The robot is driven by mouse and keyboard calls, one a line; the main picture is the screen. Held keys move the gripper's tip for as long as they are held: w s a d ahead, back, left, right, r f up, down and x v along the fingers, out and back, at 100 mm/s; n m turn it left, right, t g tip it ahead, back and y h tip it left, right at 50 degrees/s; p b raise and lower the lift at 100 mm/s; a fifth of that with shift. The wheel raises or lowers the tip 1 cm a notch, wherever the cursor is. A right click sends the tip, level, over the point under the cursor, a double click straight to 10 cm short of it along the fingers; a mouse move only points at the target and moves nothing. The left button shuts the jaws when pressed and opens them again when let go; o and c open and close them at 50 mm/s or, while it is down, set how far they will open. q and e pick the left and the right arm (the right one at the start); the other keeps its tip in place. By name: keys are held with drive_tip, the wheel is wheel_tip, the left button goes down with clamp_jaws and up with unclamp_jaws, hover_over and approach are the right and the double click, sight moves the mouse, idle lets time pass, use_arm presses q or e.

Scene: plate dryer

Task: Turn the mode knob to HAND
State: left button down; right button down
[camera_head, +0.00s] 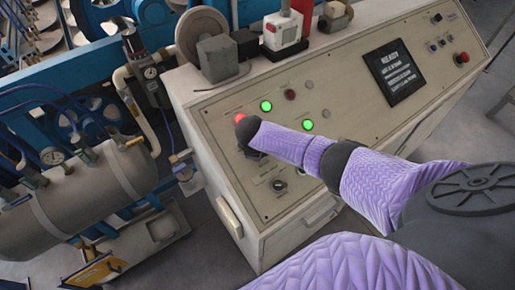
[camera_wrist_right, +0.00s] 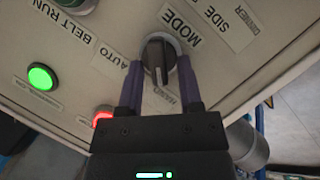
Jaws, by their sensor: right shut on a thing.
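The mode knob (camera_wrist_right: 157,58), dark with a grey bar-shaped grip, sits on the beige panel by the MODE label (camera_wrist_right: 181,26). An AUTO label (camera_wrist_right: 108,56) lies to its left and a HAND label (camera_wrist_right: 167,98) just below it in the right wrist view. The grip bar runs nearly upright in that picture, its lower end near the HAND label. My right gripper (camera_wrist_right: 158,75) has a purple finger on each side of the knob and is shut on it. In the head view my right arm hides the knob and fingertips. My left gripper is not in view.
A lit green button (camera_wrist_right: 41,76) and a lit red one (camera_wrist_right: 103,114) are near the gripper. A grey tank (camera_head: 100,185) with pipes stands left of the console.

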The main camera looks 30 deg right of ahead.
drive_tip(key=c, duration=0.6)
unclamp_jaws()
drive_tip(key=p+v, duration=0.4)
drive_tip(key=v, duration=0.5)
drive_tip(key=shift+r, duration=0.35)
drive_tip(key=shift+s+a, duration=0.15)
